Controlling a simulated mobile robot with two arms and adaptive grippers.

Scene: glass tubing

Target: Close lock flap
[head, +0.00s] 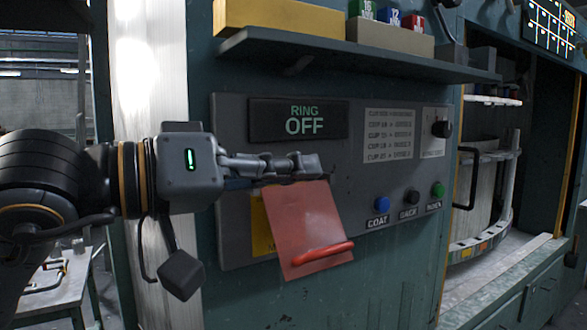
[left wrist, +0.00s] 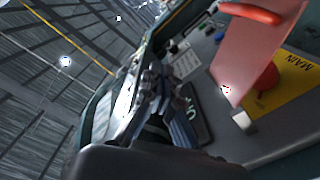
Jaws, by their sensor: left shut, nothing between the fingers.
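The lock flap (head: 303,222) is a reddish plate with a bright red handle bar (head: 321,253) across its lower end. It hangs at a slant in front of the grey panel. In the left wrist view the flap (left wrist: 262,48) stands out from the panel, with a red knob (left wrist: 263,84) and a yellow "MAIN" label (left wrist: 284,92) beside it. My left gripper (head: 312,166) is shut and empty, at the flap's top edge in the head view; I cannot tell whether it touches. Its fingers (left wrist: 152,82) also show in the left wrist view. My right gripper is out of view.
A shelf (head: 360,58) with boxes juts out above. An open bay (head: 490,180) lies to the right.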

